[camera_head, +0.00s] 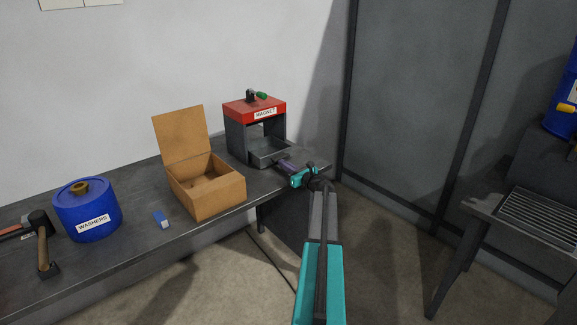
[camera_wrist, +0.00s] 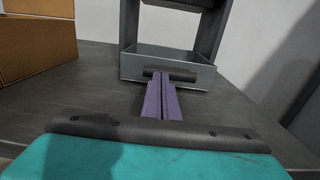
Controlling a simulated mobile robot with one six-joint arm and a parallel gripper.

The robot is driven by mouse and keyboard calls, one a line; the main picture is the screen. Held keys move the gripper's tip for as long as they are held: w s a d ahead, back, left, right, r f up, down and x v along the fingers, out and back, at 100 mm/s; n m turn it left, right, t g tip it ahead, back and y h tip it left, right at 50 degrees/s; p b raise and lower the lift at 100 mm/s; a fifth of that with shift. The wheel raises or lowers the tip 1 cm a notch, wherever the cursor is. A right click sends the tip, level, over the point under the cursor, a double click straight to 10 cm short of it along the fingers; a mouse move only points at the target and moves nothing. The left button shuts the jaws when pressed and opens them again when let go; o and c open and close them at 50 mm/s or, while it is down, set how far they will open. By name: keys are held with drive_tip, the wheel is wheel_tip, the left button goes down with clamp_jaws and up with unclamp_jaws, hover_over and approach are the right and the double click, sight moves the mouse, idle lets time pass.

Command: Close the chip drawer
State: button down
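The chip drawer (camera_head: 268,153) is a grey open-topped tray at the bottom of the red-topped box labelled MAGNET (camera_head: 238,135). It sticks out of the box's front towards my arm. In the wrist view, the drawer's front (camera_wrist: 137,71) faces me with a dark bar handle (camera_wrist: 183,76). My gripper (camera_head: 281,162) has purple fingers, also seen in the wrist view (camera_wrist: 161,76), side by side with only a thin line between them. The fingertips overlap the handle in the picture; I cannot tell if they touch it. Nothing shows held between them. The drawer's inside is mostly hidden.
An open cardboard box (camera_head: 208,197) stands left of the magnet unit on the dark bench (camera_head: 130,235). Further left are a small blue-and-white block (camera_head: 161,219), a blue WASHERS drum (camera_head: 87,209) and a hammer (camera_head: 43,247). A grey wall panel stands to the right.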

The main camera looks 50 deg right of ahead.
drive_tip(key=shift+s+d, duration=0.1)
drive_tip(key=shift+s, duration=0.05)
drive_tip(key=shift+s, duration=0.6)
drive_tip(key=b+v, duration=0.2)
drive_tip(key=v, duration=1)
drive_tip(key=shift+s+a, duration=0.3)
drive_tip(key=shift+a, duration=0.05)
